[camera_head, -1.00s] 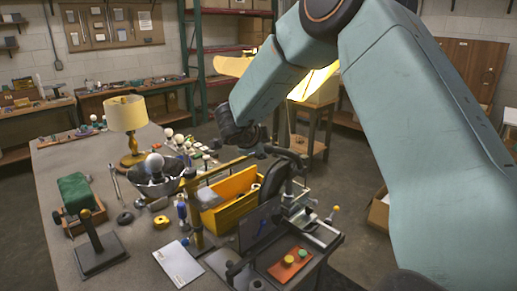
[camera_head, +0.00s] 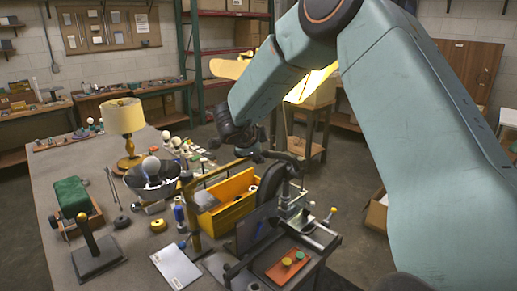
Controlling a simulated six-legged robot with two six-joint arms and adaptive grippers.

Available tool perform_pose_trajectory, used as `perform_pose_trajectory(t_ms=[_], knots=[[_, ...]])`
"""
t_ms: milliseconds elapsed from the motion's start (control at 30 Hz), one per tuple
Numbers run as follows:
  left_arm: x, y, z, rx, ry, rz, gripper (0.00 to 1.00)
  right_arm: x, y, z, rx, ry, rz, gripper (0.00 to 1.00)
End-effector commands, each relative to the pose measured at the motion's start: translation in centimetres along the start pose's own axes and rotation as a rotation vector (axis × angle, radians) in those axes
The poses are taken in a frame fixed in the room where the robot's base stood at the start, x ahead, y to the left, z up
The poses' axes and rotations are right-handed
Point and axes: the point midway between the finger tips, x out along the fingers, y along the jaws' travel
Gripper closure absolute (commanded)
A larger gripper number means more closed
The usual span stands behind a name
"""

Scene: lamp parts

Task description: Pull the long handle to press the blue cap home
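A dark press (camera_head: 290,192) with a metal base stands at the table's right edge. A lever with a yellow knob (camera_head: 333,210) sticks out on its right side; I cannot tell whether this or the dark curved bar at the top is the long handle. My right arm comes in from the right, and its dark gripper (camera_head: 256,154) is at the upper end of the press, beside the dark bar. Its fingers are too small and dark to tell open from shut, or whether they touch. A small blue-topped item (camera_head: 179,213) stands left of the yellow tray; I cannot make out a blue cap in the press. My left gripper is not in view.
A yellow tray (camera_head: 228,213) sits left of the press. An orange plate (camera_head: 286,266) with yellow and green knobs lies in front. A lamp (camera_head: 124,118), a metal bowl (camera_head: 147,192), a green cushion (camera_head: 72,197) and a black stand (camera_head: 97,262) occupy the table. My arm hides much of the right.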

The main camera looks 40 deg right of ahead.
Motion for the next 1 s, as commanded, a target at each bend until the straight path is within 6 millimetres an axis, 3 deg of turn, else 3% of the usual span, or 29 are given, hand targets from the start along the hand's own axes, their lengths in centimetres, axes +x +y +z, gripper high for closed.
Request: perform_pose_trajectory(t_ms=[133, 267, 700, 1000], knots=[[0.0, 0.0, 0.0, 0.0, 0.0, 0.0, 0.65, -0.3, -0.1, 0.1, 0.0, -0.002, -0.003, 0.51], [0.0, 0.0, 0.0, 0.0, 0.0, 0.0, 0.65, -1.9, -0.2, 0.1, 0.0, -0.003, -0.004, 0.51], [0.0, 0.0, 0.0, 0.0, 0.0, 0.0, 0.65, -10.3, -0.1, -0.1, 0.0, -0.001, -0.005, 0.51], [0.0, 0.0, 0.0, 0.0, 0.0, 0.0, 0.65, -12.0, 0.0, -0.1, 0.001, 0.0, -0.001, 0.51]])
